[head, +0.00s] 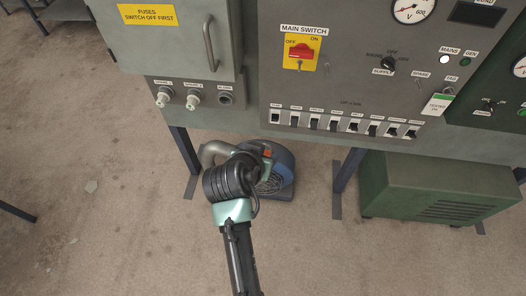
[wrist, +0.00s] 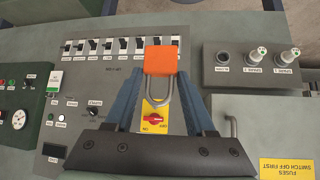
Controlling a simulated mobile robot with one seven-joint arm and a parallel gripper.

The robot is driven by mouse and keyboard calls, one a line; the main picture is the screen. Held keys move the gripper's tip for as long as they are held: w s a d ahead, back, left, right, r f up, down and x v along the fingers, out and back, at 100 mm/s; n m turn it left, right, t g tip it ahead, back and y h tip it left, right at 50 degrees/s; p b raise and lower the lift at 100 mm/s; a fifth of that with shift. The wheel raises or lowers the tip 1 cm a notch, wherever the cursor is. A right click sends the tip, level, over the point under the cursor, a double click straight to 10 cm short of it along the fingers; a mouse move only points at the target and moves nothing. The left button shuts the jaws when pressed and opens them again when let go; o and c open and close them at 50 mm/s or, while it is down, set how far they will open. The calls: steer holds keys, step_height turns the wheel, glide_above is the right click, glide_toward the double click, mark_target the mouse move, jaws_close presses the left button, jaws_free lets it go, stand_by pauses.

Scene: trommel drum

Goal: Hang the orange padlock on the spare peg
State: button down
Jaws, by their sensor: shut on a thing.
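The orange padlock (wrist: 160,55) is between the two blue fingers of my gripper (wrist: 160,75) in the wrist view. Its orange body is at the fingertips and its grey shackle points back toward the palm. In the head view a small orange part of the padlock (head: 267,153) shows at my gripper (head: 265,158), low in front of the cabinet; the rest is hidden. The spare peg (head: 420,87) is small, under the SPARE label on the grey panel, up and right of my gripper. The padlock is clear of it.
A white-and-green tag (head: 437,104) hangs right of the spare peg. A red main switch (head: 301,51), a row of breakers (head: 353,126) and a selector knob (head: 388,63) are on the panel. A blue blower (head: 283,175) and a green housing (head: 440,188) stand below.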

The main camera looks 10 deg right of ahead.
steer(key=shift+r+p, duration=0.45)
steer(key=shift+s+a, duration=0.1)
steer(key=shift+s, duration=0.05)
steer(key=shift+s, duration=0.1)
steer(key=shift+s+a+p, duration=0.3)
steer(key=shift+s+p, duration=0.15)
steer(key=shift+s, duration=0.45)
steer(key=shift+s+a+p, duration=0.3)
steer(key=shift+s+p, duration=0.15)
steer(key=shift+s, duration=0.45)
steer(key=shift+s, duration=0.2)
steer(key=shift+s+a+p, duration=0.3)
steer(key=shift+s, duration=0.65)
steer(key=shift+s+a+p, duration=0.35)
steer(key=shift+s, duration=0.55)
steer(key=shift+s+a+p, duration=0.3)
steer(key=shift+s, duration=0.65)
